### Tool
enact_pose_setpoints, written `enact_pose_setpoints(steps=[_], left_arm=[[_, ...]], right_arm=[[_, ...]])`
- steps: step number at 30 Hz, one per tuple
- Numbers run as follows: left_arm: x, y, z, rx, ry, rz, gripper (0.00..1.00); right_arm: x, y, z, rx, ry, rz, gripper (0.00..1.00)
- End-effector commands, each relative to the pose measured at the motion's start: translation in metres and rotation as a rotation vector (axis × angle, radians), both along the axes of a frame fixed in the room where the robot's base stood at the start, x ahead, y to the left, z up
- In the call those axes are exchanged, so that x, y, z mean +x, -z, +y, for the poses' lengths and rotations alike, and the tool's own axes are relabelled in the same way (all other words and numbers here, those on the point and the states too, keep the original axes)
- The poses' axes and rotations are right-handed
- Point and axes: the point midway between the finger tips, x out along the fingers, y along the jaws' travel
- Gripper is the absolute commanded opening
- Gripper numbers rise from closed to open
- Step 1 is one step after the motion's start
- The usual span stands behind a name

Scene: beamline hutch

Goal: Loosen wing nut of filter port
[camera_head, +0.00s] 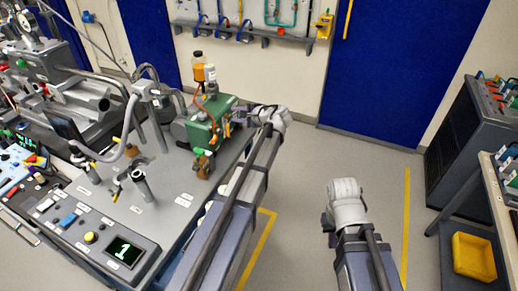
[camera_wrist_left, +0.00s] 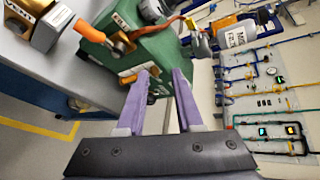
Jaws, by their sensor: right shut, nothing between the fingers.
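A green pump-like unit (camera_head: 207,124) stands at the right end of the bench in the head view; its green body (camera_wrist_left: 172,50) fills the top middle of the left wrist view. My left gripper (camera_head: 236,117) is at its right side. In the left wrist view its purple fingers (camera_wrist_left: 165,76) are apart, with nothing seen between them, close to the green body. A small brass-coloured part (camera_wrist_left: 131,78) is just left of the left fingertip; I cannot tell whether it is the wing nut. My right gripper (camera_head: 328,221) is shut and empty over open floor.
An orange-handled brass fitting (camera_wrist_left: 122,42) and a block marked VENT (camera_wrist_left: 46,30) are left of the fingers. A labelled bottle (camera_wrist_left: 236,36) is at right. Cluttered bench equipment (camera_head: 90,100) fills the left. A yellow bin (camera_head: 473,256) is far right. The middle floor is clear.

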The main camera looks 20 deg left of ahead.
Motion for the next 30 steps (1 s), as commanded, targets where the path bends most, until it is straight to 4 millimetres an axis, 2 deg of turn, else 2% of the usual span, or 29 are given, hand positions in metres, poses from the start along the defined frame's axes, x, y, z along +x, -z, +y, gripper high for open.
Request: enact_pose_setpoints(steps=[1, 18, 24, 30], left_arm=[[-0.008, 0.002, -0.008, -0.029, -0.006, -0.007, 0.35], [-0.07, 0.039, -0.087, -0.335, -0.09, -0.052, 0.35], [-0.088, 0.047, -0.108, -0.413, -0.118, -0.052, 0.35], [-0.098, 0.052, -0.12, -0.456, -0.136, -0.051, 0.35]], right_arm=[[0.0, -0.002, 0.0, 0.0, 0.0, 0.0, 0.0], [0.0, -0.015, 0.0, 0.0, 0.0, 0.0, 0.0], [0.0, -0.018, 0.0, 0.0, 0.0, 0.0, 0.0], [0.0, -0.019, 0.0, 0.0, 0.0, 0.0, 0.0]])
